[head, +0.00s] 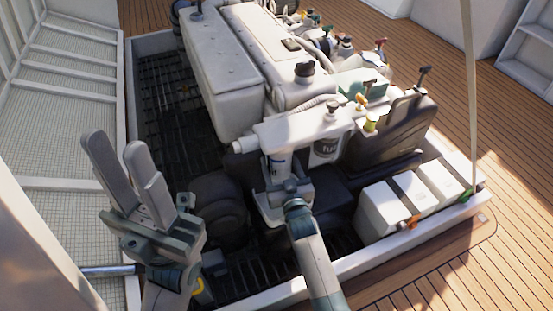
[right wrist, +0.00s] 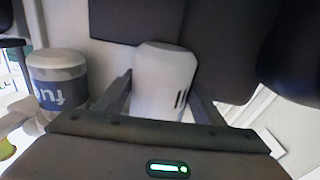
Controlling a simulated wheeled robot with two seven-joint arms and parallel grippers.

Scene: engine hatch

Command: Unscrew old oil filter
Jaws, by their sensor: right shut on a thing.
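The old oil filter (head: 279,164) is a white cylinder hanging upright under the white engine housing in the head view. Whether the filter is still joined to the housing cannot be told. My left gripper (head: 118,147) is open and empty, raised at the left with its fingers pointing up.
A fuel filter (head: 327,148) with a blue "fuel" label hangs close to the right; it also shows in the right wrist view (right wrist: 57,82). The engine (head: 225,85) fills the hatch. White batteries (head: 398,205) stand at the right. The hatch rim (head: 360,257) runs along the front.

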